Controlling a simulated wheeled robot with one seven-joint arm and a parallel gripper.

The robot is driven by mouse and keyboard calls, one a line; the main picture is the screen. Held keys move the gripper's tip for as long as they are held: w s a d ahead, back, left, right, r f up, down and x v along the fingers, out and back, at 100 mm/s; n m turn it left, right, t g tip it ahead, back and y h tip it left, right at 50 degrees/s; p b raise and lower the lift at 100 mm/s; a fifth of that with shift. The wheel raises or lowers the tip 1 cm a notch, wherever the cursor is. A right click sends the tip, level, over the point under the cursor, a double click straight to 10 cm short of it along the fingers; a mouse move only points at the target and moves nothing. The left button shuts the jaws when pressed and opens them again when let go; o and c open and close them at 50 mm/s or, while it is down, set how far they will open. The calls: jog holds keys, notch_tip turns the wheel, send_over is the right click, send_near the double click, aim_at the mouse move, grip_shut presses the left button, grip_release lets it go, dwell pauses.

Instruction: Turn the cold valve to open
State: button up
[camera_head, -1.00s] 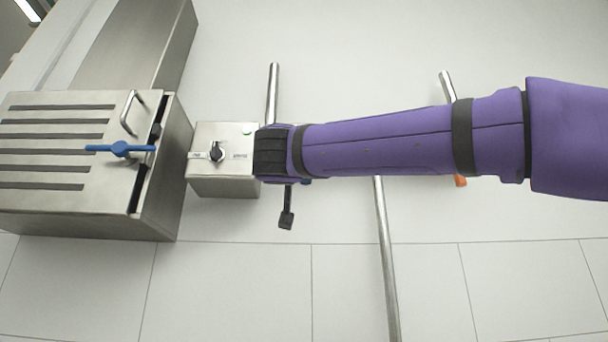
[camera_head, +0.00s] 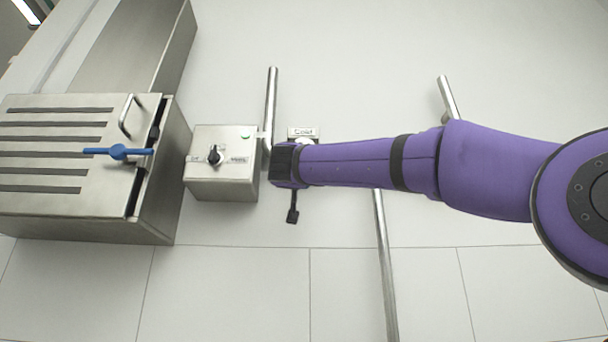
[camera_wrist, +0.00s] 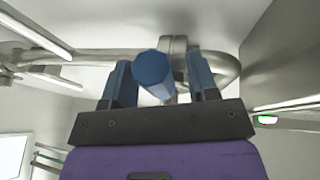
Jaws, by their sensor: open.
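In the wrist view my gripper (camera_wrist: 159,64) is open, with one blue finger on each side of a blue valve handle (camera_wrist: 153,72). The handle's faceted end faces the camera and sits between the fingers, with a visible gap on the right; contact on the left is unclear. A grey pipe fitting is behind it. In the head view a "Cold" label plate (camera_head: 303,133) shows just above my wrist. My arm hides the valve and the fingers there.
A steel box with a black knob (camera_head: 214,155) is just left of my wrist. Farther left is a slotted steel cabinet (camera_head: 60,210) with a blue lever (camera_head: 118,152). A vertical pipe (camera_head: 386,270) runs below my arm.

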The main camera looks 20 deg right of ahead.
grip_shut()
jog(key=shift+d, duration=0.1)
